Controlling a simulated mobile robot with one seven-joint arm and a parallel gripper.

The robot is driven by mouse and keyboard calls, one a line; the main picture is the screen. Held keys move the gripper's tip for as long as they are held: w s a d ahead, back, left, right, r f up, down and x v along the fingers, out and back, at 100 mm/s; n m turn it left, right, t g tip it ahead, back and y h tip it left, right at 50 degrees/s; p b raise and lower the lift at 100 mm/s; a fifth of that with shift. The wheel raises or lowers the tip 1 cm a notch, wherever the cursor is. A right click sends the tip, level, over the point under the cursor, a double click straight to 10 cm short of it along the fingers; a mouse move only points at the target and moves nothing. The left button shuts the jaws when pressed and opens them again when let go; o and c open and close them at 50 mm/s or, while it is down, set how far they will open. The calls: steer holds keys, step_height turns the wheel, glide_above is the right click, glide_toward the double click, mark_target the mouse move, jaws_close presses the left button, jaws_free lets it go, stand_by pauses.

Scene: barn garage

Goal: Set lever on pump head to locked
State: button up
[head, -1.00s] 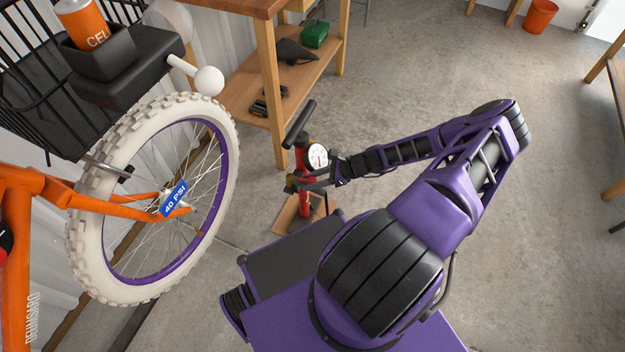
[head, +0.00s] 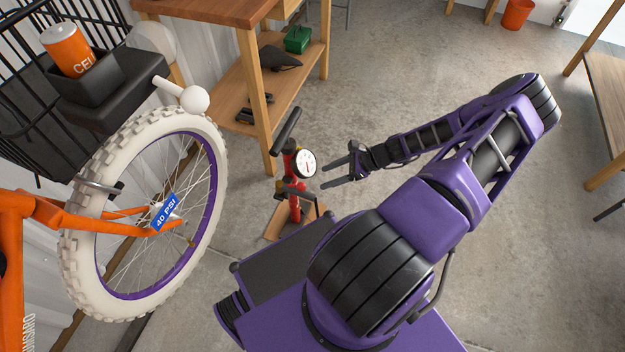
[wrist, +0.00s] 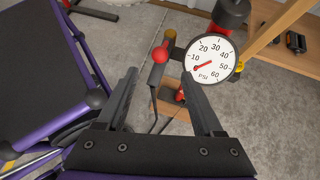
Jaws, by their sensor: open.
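The red floor pump (head: 295,205) stands upright on a wooden base, with a black handle and a round white gauge (head: 306,163). The gauge also shows in the wrist view (wrist: 213,58), its red needle inside the scale. A dark pump head (wrist: 155,76) with a red ball-tipped lever (wrist: 159,54) shows left of the gauge in the wrist view; the lever sticks up. In the head view this part is small and dark. My gripper (head: 323,178) is open and empty, right of the pump and apart from it. In the wrist view its fingertips (wrist: 159,74) flank the pump head.
An orange bike with a white-tyred wheel (head: 85,245) and a blue "40 PSI" tag (head: 166,212) stands at the left. A wooden workbench (head: 255,100) stands behind the pump, with a green box (head: 298,39) on its shelf.

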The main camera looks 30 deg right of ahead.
steer(key=v, duration=0.6)
steer(key=shift+s+d+r, duration=0.15)
steer(key=shift+d, duration=0.05)
